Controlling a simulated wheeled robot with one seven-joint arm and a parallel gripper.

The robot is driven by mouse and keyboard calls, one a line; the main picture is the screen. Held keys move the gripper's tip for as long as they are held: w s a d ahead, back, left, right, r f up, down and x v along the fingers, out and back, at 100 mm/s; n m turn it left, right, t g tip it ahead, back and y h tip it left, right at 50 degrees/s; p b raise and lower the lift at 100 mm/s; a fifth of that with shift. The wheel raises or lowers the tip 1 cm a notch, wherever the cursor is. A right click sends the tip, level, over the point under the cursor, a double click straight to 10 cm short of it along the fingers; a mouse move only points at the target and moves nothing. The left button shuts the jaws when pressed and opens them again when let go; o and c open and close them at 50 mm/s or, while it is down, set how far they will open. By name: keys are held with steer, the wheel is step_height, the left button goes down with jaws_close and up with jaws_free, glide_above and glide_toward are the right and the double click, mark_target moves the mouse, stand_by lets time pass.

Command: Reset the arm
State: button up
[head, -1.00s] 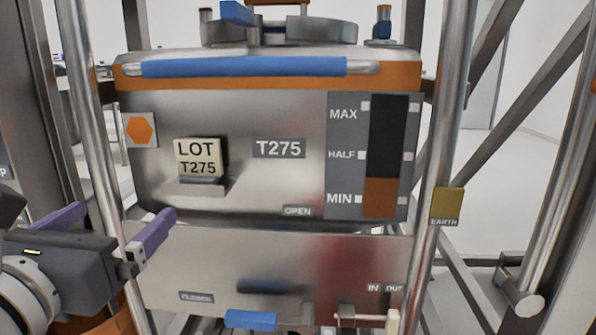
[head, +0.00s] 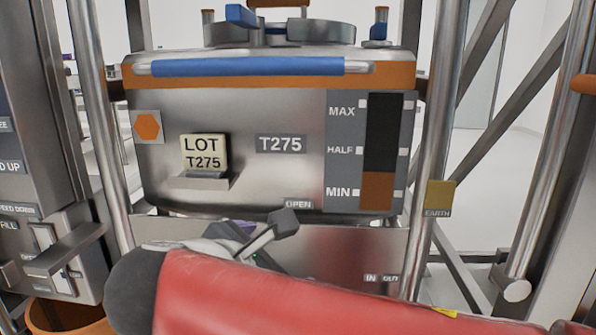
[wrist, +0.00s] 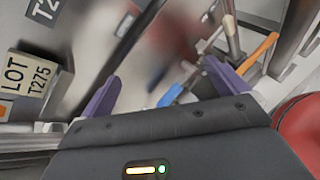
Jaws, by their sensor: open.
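My gripper (wrist: 160,88) shows in the wrist view with its two purple fingers spread wide and nothing between them. In the head view my red arm crosses the bottom right and hides most of the gripper. The steel bin (head: 245,115) stands ahead, marked T275, with a blue-gripped bar (head: 250,67) along its top. A cream LOT T275 card (head: 204,152) sits in a small holder on its front. The card also shows at the left of the wrist view (wrist: 25,75), off to the side of the fingers.
A level gauge (head: 380,150) is on the bin's right. Steel posts (head: 430,140) flank the bin. A control panel with levers (head: 60,250) stands at the left. An orange container (head: 65,315) is below it. Blue and orange handles (wrist: 258,52) lie beyond the fingers.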

steer(key=s+d+f+m+g+y, duration=0.2)
steer(key=d+f+m, duration=0.6)
steer(key=m, duration=0.5)
steer(key=s+d+f+m+g+y, duration=0.3)
steer(key=s+d+f+m, duration=0.4)
steer(key=d+m, duration=0.4)
steer(key=shift+s+f+m+g, duration=0.2)
steer(key=shift+f+m+g, duration=0.3)
steer(key=shift+f+m, duration=0.45)
steer(key=shift+r, duration=0.2)
steer(key=shift+c, duration=0.5)
